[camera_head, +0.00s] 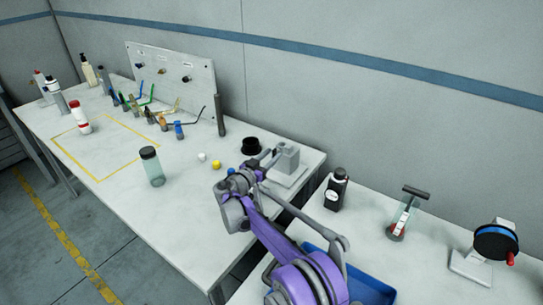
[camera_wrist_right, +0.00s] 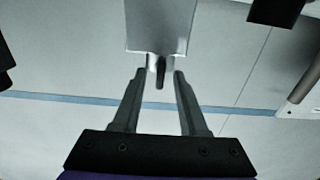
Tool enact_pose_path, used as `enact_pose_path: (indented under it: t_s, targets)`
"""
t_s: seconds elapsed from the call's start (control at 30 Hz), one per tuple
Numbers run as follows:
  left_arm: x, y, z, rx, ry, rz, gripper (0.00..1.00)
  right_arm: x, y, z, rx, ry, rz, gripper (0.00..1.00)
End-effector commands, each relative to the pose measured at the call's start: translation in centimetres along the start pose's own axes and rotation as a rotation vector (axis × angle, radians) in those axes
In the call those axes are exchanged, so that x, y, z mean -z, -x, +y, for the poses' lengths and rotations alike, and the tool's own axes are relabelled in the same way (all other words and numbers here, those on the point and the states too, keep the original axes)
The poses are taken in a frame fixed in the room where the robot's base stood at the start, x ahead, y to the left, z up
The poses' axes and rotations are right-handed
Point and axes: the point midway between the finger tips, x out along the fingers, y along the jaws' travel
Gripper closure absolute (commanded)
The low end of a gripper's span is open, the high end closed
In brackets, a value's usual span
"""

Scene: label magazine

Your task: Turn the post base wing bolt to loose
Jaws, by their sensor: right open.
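A grey block-shaped post base (camera_head: 287,157) stands on a light plate at the right end of the long white table. In the right wrist view its grey block (camera_wrist_right: 157,28) hangs in from the top, with a small dark wing bolt (camera_wrist_right: 160,76) sticking out of a lighter collar. My right gripper (camera_head: 266,163) is beside the post base, partly hidden by its own wrist. In the right wrist view my right gripper (camera_wrist_right: 158,76) is open, with one finger on each side of the bolt and gaps between. Which way the bolt is turned is hard to tell. My left gripper is not in view.
A black round cap (camera_head: 251,146) sits just behind my gripper.

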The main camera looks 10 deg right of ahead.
Motion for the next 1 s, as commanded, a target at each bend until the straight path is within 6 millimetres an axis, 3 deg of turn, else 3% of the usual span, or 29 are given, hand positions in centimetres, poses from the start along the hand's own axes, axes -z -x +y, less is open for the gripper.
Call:
enact_pose_path:
  t_s: [0.33, 0.57, 1.0]
  targets:
    - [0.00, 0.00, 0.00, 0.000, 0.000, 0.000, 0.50, -0.01, -0.40, -0.01, 0.001, 0.000, 0.000, 0.59]
    - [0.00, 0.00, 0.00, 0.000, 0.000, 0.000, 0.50, -0.01, -0.38, 0.00, 0.000, 0.000, 0.000, 1.00]
    - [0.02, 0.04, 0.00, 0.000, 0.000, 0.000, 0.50, 0.00, -0.37, -0.01, 0.000, 0.018, -0.001, 1.00]
